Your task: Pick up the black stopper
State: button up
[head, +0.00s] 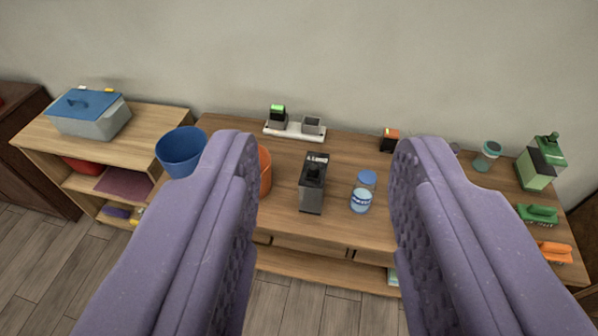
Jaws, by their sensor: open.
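My gripper (322,155) is open and empty, its two purple padded fingers spread in the foreground above the wooden table. Between the fingers, lower down on the table, stands a black and grey upright piece (312,190) with white lettering on its dark top part; the black stopper may be this piece or part of it, but I cannot tell for sure. A clear jar with a blue lid (363,192) stands just right of it. Nothing touches the fingertips.
Left of the dark piece are an orange pot (265,172), partly behind the left finger, and a blue bucket (181,151). A white tray (293,132) with two small boxes lies behind. A black-orange box (389,140) stands back right. Green containers (536,170) stand far right.

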aim_at(313, 169)
jog(key=i+z, duration=0.25)
jog(key=i, duration=1.45)
